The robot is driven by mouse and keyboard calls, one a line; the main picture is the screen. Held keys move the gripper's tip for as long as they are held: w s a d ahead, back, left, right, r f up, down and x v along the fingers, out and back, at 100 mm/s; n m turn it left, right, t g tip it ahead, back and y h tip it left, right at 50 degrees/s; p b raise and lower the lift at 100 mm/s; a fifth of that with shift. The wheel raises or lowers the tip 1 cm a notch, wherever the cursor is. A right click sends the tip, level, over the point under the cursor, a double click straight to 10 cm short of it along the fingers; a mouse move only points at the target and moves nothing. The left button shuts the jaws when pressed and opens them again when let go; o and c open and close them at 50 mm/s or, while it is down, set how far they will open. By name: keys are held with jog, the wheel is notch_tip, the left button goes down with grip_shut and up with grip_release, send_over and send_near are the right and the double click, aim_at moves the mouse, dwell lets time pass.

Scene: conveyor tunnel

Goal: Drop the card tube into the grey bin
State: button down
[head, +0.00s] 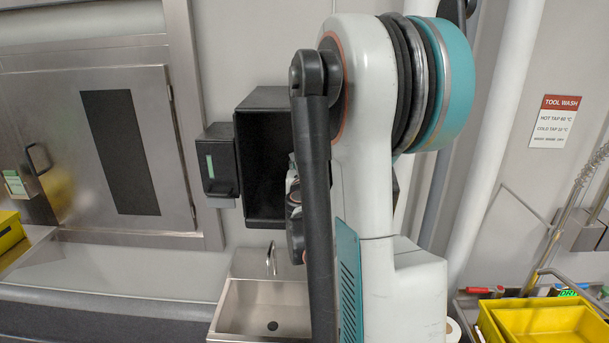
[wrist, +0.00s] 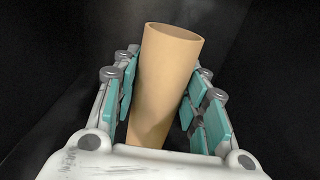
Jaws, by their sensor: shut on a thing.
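The card tube (wrist: 163,100) is a plain tan cylinder with an open round end, seen in the wrist view. My gripper (wrist: 168,64) is shut on it, with teal pads on both sides of the tube. The tube's open end points away from the wrist and leans slightly right. Its near end is hidden behind my gripper's white palm. In the head view my arm hides most of my gripper, and the tube does not show there. I see no grey bin in either view.
Below is a steel sink (head: 250,307). Yellow trays (head: 545,322) stand at lower right. Dark surfaces surround the tube in the wrist view.

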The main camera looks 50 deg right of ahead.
aim_at(305, 147)
jog(key=shift+r, duration=0.2)
jog(key=shift+r+p, duration=0.85)
jog(key=shift+r, duration=0.45)
jog(key=shift+r+p, duration=0.95)
jog(key=shift+r, duration=0.35)
jog(key=shift+f, duration=0.1)
